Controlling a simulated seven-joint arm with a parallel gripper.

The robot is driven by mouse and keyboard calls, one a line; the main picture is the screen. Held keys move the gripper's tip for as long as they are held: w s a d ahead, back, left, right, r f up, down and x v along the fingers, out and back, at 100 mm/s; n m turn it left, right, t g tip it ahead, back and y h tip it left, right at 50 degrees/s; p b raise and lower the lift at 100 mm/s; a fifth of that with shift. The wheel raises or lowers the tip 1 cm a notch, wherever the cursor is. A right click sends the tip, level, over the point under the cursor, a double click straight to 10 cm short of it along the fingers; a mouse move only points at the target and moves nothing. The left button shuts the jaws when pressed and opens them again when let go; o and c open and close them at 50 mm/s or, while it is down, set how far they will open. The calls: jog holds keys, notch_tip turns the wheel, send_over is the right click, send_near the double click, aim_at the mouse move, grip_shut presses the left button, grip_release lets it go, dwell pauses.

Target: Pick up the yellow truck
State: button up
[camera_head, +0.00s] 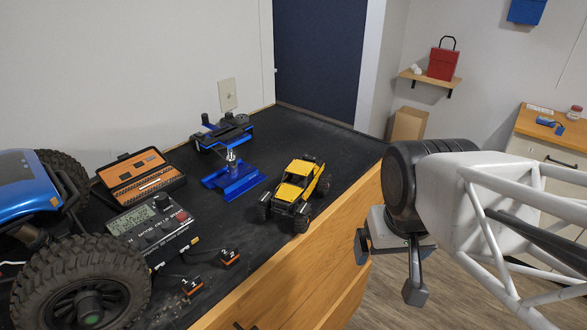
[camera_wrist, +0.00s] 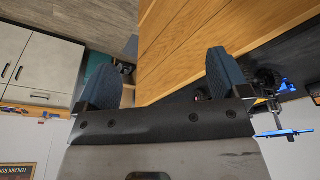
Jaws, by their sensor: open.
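The yellow truck (camera_head: 295,191) is a small yellow and black crawler with black tyres. It stands upright on the black bench top (camera_head: 331,140), near the bench's front edge. My gripper (camera_head: 388,272) is open and empty, out past the front edge to the right of the truck and apart from it. In the wrist view the two dark fingers of my gripper (camera_wrist: 161,78) are spread wide with nothing between them. The truck is not clearly seen in the wrist view; part of the bench side is hidden behind my fingers.
A blue stand (camera_head: 235,177) is behind and left of the truck. A tool case (camera_head: 140,177), a grey meter (camera_head: 153,228), numbered black blocks (camera_head: 192,285) and a large blue crawler (camera_head: 85,287) fill the left. The wooden bench front (camera_head: 290,290) lies between my gripper and the truck.

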jog(key=m+t+h, duration=0.1)
jog(key=m+h, duration=0.1)
jog(key=m, duration=0.3)
send_near(298, 171)
jog(key=x, duration=0.5)
jog(key=shift+s+f, duration=0.15)
jog(key=shift+x, duration=1.3)
jog(key=shift+w+x, duration=0.2)
jog(key=shift+x, duration=2.4)
